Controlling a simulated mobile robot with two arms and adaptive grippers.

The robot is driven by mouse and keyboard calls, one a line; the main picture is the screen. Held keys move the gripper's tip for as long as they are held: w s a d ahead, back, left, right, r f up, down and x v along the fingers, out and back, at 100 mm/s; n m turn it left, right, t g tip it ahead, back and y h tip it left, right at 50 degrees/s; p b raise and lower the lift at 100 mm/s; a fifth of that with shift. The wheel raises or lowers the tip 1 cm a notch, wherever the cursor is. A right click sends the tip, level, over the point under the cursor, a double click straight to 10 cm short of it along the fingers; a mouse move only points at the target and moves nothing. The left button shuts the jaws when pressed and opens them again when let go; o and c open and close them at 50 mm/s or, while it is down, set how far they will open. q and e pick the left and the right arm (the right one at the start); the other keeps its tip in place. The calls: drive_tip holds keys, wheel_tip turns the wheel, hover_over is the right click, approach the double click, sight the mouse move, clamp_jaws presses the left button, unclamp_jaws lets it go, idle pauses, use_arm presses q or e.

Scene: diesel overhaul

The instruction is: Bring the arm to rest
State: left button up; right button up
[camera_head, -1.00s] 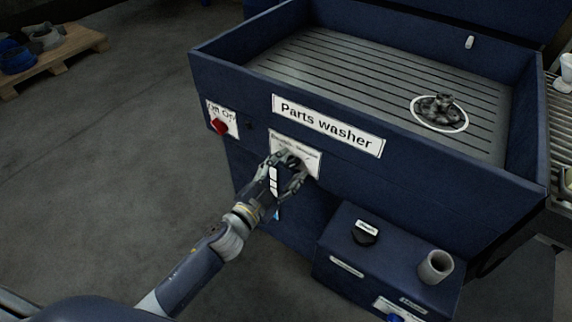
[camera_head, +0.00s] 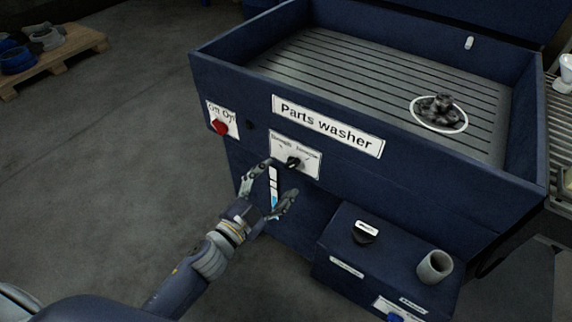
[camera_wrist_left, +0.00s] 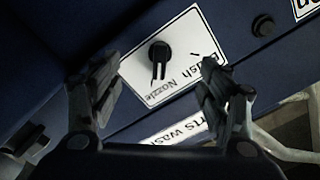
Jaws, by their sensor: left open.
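My left gripper (camera_head: 270,181) is open and empty in front of the blue parts washer (camera_head: 352,172). It stands apart from and just below a black selector knob (camera_head: 293,162) on a white label plate. In the left wrist view the two fingers of the left gripper (camera_wrist_left: 158,84) are spread wide. The knob (camera_wrist_left: 160,54) shows beyond them with nothing between the fingers. The plate's printed words read roughly Brush and Nozzle there. My right gripper is not in view.
A red switch (camera_head: 221,127) sits left on the washer front. A dark part (camera_head: 440,107) lies inside a white ring on the slatted washer bed. A lower blue box (camera_head: 387,262) with a grey cup (camera_head: 435,266) juts out at right.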

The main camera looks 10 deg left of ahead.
use_arm(q)
drive_tip(key=shift+v, duration=0.95)
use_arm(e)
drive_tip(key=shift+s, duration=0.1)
